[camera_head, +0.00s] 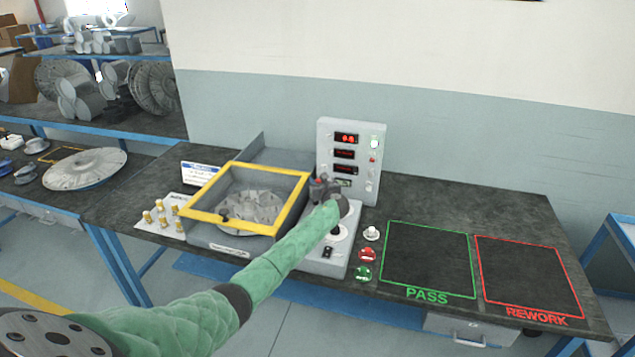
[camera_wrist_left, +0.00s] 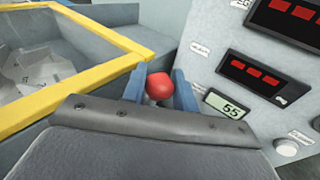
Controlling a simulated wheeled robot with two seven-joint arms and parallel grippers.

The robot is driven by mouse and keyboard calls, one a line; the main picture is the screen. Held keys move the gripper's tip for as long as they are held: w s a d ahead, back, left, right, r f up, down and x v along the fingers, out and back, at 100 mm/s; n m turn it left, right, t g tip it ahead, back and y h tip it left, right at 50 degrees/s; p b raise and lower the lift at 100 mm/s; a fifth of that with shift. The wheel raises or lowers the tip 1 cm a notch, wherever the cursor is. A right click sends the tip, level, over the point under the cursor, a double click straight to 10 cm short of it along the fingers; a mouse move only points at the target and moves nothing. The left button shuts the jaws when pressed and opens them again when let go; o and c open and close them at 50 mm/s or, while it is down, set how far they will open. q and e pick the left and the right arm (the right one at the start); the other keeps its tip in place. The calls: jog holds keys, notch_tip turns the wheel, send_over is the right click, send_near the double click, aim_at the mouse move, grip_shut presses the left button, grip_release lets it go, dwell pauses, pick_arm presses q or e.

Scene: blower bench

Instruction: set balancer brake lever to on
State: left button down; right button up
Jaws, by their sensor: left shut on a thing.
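The brake lever shows as a round red knob (camera_wrist_left: 159,86) in the left wrist view. It sits between the two blue fingers of my left gripper (camera_wrist_left: 160,92), which are shut on it. In the head view my left gripper (camera_head: 322,186) is at the right side of the balancer (camera_head: 205,236), just in front of the grey display panel (camera_head: 364,133). The lever's shaft and base are hidden by the gripper, so I cannot tell its position. My right gripper is not in view.
The balancer has a yellow-framed cover (camera_head: 252,170) over a grey rotor (camera_head: 250,208). Brass weights (camera_head: 160,205) stand at its left. A red stamp (camera_head: 367,255) and a green stamp (camera_head: 363,272) stand right of the control base. The PASS (camera_head: 432,258) and REWORK (camera_head: 527,275) areas are empty.

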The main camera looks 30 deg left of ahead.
pick_arm(q)
jog(key=shift+d+f, duration=0.1)
jog(key=shift+d, duration=0.1)
jog(key=c, duration=1.1)
grip_release()
jog(key=shift+w, duration=0.1)
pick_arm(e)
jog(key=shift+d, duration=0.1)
pick_arm(q)
jog(key=shift+s+d, duration=0.25)
jog(key=shift+s, duration=0.05)
jog(key=b+v, duration=0.2)
jog(key=v, duration=0.4)
jog(key=shift+s+d+f+b, duration=0.1)
jog(key=shift+d+b, duration=0.1)
jog(key=shift+b, duration=0.1)
jog(key=shift+s+d, duration=0.2)
jog(key=shift+d, duration=0.1)
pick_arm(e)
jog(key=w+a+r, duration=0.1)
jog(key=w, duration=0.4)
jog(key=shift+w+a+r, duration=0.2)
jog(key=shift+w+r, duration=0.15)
pick_arm(q)
jog(key=shift+r, duration=0.25)
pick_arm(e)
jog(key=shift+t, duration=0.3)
